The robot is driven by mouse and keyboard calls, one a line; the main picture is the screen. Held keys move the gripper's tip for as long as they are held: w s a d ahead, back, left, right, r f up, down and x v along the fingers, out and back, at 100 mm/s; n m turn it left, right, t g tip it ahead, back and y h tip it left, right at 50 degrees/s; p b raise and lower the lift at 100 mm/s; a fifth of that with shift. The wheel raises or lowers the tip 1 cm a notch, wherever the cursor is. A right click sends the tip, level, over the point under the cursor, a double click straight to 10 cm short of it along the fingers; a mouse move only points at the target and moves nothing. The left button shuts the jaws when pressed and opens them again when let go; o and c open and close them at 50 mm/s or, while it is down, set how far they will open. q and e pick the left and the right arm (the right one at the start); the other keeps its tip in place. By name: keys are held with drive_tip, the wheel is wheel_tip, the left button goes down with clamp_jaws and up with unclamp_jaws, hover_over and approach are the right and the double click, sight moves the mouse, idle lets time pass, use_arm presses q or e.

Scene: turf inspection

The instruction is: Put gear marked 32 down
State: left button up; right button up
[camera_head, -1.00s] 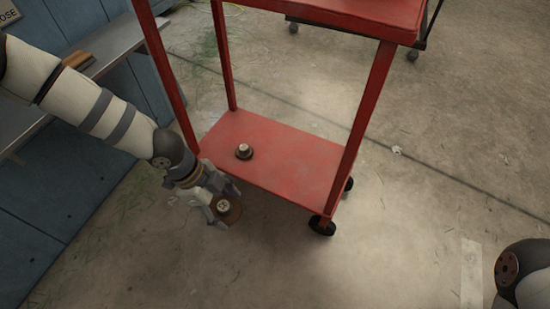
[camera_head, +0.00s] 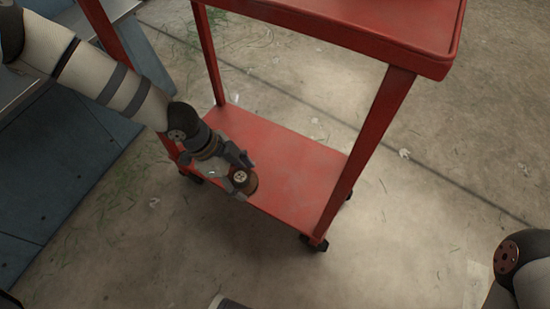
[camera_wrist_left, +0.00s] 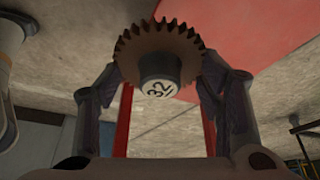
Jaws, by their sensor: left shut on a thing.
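The red cart's upper shelf (camera_head: 350,22) and its front post (camera_head: 370,145) stand to the right of my left arm. The bare part of the lower shelf is to the right of the gripper. A blue cabinet (camera_head: 60,175) is at the left.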

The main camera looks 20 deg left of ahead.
use_arm(q)
drive_tip(key=b, duration=0.8)
hover_over(282, 185)
drive_tip(key=f, duration=0.8)
drive_tip(key=shift+s+a+f, duration=0.3)
drive_tip(key=shift+s+a, duration=0.05)
drive_tip(key=shift+a, duration=0.05)
drive_tip(key=f, duration=0.1)
drive_tip(key=f+b, duration=0.1)
drive_tip(key=f, duration=0.1)
drive_tip(key=shift+w+d+f+b, duration=0.2)
drive_tip(key=shift+w+f+b, duration=0.1)
drive_tip(key=shift+f, duration=0.1)
drive_tip(key=shift+r, duration=0.2)
drive_tip(key=shift+c, duration=1.1)
drive_tip(key=shift+f, duration=0.2)
use_arm(e)
drive_tip(key=s+f+g, duration=0.2)
drive_tip(key=s+f, duration=0.2)
drive_tip(key=f, duration=0.3)
drive_tip(key=shift+f, duration=0.4)
use_arm(q)
drive_tip(key=shift+f, duration=0.1)
use_arm(e)
drive_tip(key=shift+s, duration=0.1)
